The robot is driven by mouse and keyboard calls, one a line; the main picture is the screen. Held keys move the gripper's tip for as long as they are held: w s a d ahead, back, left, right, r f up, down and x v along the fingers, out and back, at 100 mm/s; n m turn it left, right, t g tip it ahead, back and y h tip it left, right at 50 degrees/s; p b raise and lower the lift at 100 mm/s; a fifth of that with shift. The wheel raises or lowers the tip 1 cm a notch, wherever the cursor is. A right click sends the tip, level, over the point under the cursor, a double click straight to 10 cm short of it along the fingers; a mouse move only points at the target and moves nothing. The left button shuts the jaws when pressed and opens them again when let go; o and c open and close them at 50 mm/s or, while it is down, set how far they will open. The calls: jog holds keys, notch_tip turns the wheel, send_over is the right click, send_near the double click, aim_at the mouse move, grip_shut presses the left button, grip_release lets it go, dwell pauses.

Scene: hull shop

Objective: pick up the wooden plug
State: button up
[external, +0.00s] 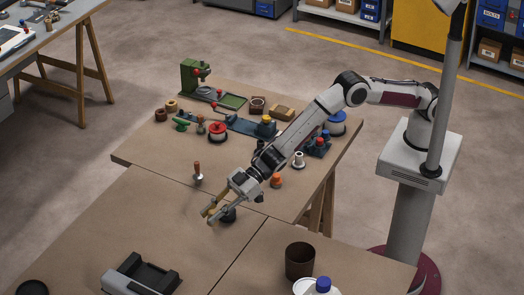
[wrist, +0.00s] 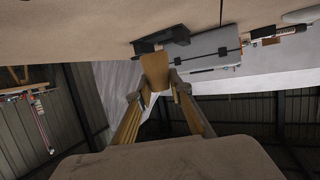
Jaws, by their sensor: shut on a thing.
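The wooden plug (wrist: 156,70) is a light brown, tapered piece between the fingertips in the wrist view. My gripper (wrist: 156,88) is shut on it, with one finger on each side. In the external view, my gripper (external: 211,213) hangs low over the near brown table and points down to the left. The plug is hard to tell from the tan fingers there. I cannot tell how far it is from the table top.
A dark round thing (external: 229,215) is just behind my gripper.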

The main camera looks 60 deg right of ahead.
jog(key=shift+r, duration=0.45)
dwell(0.3)
